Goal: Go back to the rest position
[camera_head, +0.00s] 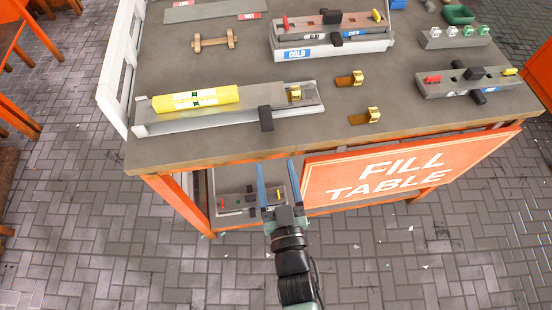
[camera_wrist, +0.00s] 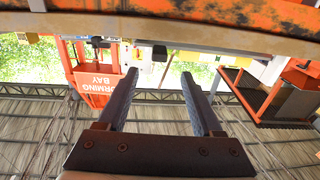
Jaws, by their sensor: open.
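My gripper (camera_head: 277,186) is open and empty in the head view, with its two blue fingers apart. It is in front of the near edge of the fill table (camera_head: 230,148), beside the orange "FILL TABLE" sign (camera_head: 372,175). In the wrist view my gripper (camera_wrist: 172,85) shows two separate fingers with nothing between them. That view looks out past the underside of a table edge towards a roof and an orange "FORMING BAY" sign (camera_wrist: 97,85).
On the table are a yellow block (camera_head: 195,99) on a grey tray, a "COLD" unit (camera_head: 325,50), brass pieces (camera_head: 364,116) and a grey fixture (camera_head: 465,83). A lower shelf unit (camera_head: 238,192) is under the table.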

